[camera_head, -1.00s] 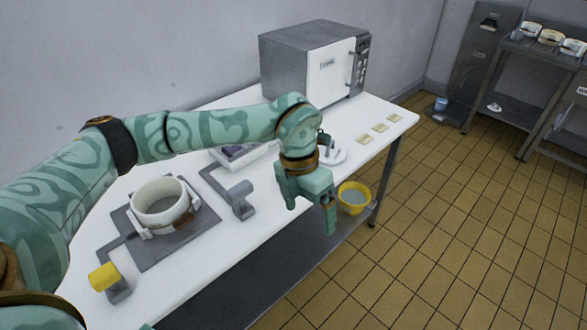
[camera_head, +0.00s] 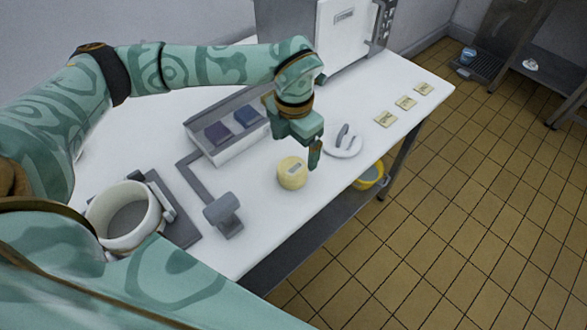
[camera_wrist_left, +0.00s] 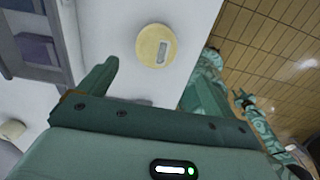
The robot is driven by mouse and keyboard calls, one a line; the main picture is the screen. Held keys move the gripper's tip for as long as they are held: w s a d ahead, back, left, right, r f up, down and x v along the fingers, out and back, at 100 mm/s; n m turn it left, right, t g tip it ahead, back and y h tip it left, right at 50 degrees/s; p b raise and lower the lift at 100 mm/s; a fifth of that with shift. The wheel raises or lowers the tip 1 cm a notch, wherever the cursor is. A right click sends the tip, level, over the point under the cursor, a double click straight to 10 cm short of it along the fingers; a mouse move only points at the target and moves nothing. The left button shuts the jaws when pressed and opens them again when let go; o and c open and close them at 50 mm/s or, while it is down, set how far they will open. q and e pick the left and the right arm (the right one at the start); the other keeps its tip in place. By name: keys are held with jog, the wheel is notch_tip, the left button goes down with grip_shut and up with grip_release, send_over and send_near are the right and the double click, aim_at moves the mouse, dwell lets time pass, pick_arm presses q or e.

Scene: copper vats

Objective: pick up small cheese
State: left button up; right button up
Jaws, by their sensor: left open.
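The small cheese (camera_head: 292,173) is a pale yellow round block with a light label, standing on the white table near its front edge. My left gripper (camera_head: 300,146) hangs just behind and above it, jaws open and empty. In the left wrist view the cheese (camera_wrist_left: 153,46) lies ahead of the open left gripper (camera_wrist_left: 150,85), apart from both fingers. No finger touches the cheese.
A white plate (camera_head: 343,151) with a dark curved item lies right of the cheese. A tray (camera_head: 228,146) with dark blocks stands behind left. A grey handled device (camera_head: 224,214) and a white pot (camera_head: 118,226) are left. A yellow bowl (camera_head: 371,176) is below the table edge.

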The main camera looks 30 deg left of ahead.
aim_at(292, 166)
pick_arm(q)
jog(key=f, duration=0.4)
jog(key=shift+w+a+b, duration=0.1)
jog(key=shift+w+b, duration=0.1)
jog(key=shift+b, duration=0.15)
jog(key=shift+f, duration=0.5)
jog(key=f, duration=0.1)
jog(key=f+b, duration=0.1)
jog(key=f, duration=0.1)
jog(key=f+b, duration=0.1)
jog(key=f, duration=0.1)
jog(key=shift+a+f, duration=0.15)
jog(key=shift+a, duration=0.1)
pick_arm(e)
jog(key=f, duration=0.1)
jog(key=a+f, duration=0.1)
jog(key=f, duration=0.1)
jog(key=shift+w, duration=0.1)
pick_arm(q)
jog(key=c, duration=1.2)
pick_arm(e)
jog(key=shift+d, duration=0.35)
